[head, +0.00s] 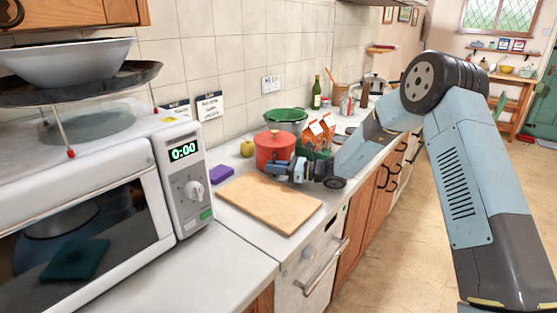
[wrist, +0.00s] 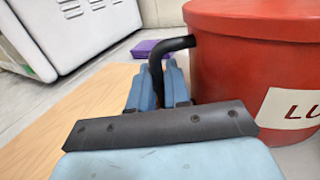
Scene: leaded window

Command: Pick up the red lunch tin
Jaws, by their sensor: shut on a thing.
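The red lunch tin (head: 274,148) is a round red tin standing on the counter behind the wooden board. In the wrist view the tin (wrist: 235,75) fills the right side, with a pale label partly cut off by the frame edge. A dark curved handle (wrist: 176,43) sticks out from its left side. My gripper (wrist: 163,80) is shut on this handle, with a blue finger on each side of it. In the head view my gripper (head: 277,168) is at the front of the tin, low over the board's far edge. Whether the tin touches the counter is hard to tell.
A wooden board (head: 268,203) lies in front of the tin. A purple block (head: 221,173) and a yellow-green fruit (head: 247,149) are to the left. A green-rimmed bowl (head: 286,115) and orange packets (head: 318,134) stand close behind. A microwave (head: 85,200) stands at the left.

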